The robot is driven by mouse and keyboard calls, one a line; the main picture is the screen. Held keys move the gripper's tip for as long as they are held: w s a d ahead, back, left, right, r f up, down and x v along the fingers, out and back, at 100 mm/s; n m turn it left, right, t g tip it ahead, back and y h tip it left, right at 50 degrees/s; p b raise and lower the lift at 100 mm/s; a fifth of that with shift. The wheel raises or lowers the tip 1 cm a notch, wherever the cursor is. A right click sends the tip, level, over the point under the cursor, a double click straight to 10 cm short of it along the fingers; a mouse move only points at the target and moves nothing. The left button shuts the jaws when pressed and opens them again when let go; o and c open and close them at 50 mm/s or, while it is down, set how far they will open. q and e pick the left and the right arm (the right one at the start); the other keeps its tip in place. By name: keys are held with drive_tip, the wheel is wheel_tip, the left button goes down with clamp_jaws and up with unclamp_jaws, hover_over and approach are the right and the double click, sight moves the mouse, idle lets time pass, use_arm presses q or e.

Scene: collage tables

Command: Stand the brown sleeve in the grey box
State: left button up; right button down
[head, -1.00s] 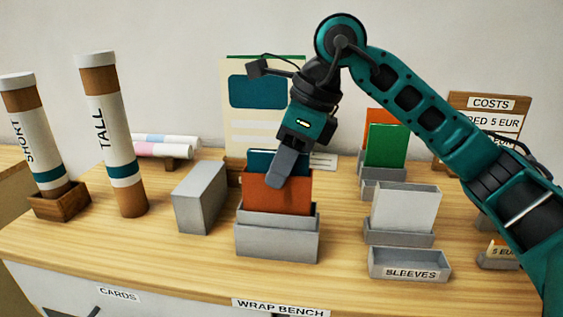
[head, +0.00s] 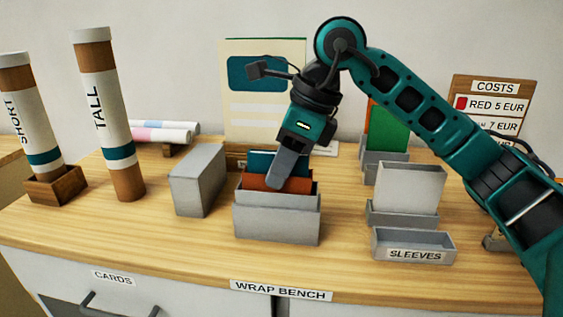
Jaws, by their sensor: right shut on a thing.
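The brown sleeve (head: 256,180), rust-coloured, is upright and mostly hidden inside the grey box (head: 277,222). Only its top strip shows above the box's walls, in front of a teal sleeve (head: 262,160) at the back. My right gripper (head: 276,182) reaches down from above and is shut on the brown sleeve's top edge. One finger covers part of the sleeve. Whether the sleeve touches the box floor is hidden. My left gripper is not in view.
A plain grey block (head: 198,180) stands left of the box. Right is the SLEEVES holder (head: 413,254), its front slot empty, with a pale sleeve (head: 410,187) behind. Tall (head: 110,120) and short (head: 33,120) tubes stand at left. The bench front is clear.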

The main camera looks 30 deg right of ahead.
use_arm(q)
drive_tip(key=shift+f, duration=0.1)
use_arm(e)
drive_tip(key=shift+f, duration=0.15)
drive_tip(key=c, duration=0.7)
unclamp_jaws()
drive_tip(key=shift+c, duration=0.2)
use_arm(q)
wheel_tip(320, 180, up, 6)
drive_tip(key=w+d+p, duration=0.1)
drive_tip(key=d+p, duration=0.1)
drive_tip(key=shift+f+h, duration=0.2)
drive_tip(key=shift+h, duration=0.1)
use_arm(e)
drive_tip(key=v, duration=1.3)
drive_tip(key=shift+s+a+f, duration=0.1)
